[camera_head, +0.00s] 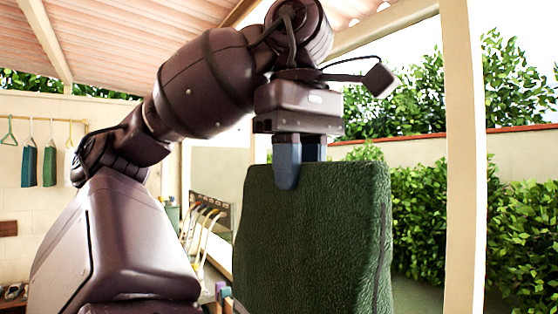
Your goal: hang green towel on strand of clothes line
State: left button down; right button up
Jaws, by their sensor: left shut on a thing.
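The green towel (312,240) hangs upright in the middle of the camera_head view, a thick folded dark green cloth. My left gripper (298,172) points down and is shut on the towel's top edge. One blue-grey finger shows in front of the towel, the other lies partly behind it. The towel's lower end runs out of the picture. My left arm comes in from the left and arches over the towel. I cannot make out a clothes line strand near the towel. My right gripper is not in view.
A cream post (462,150) stands right of the towel. A rail (45,120) with hanging cloths is on the far left wall. Pale chair-like frames (203,235) show behind my arm. Hedges (430,215) and a low wall lie beyond.

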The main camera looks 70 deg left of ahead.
pick_arm(q)
jog(key=w+a+p, duration=0.2)
jog(key=w+p, duration=0.4)
jog(key=w, duration=0.3)
jog(key=shift+w+f, duration=0.2)
jog(key=shift+f, duration=0.1)
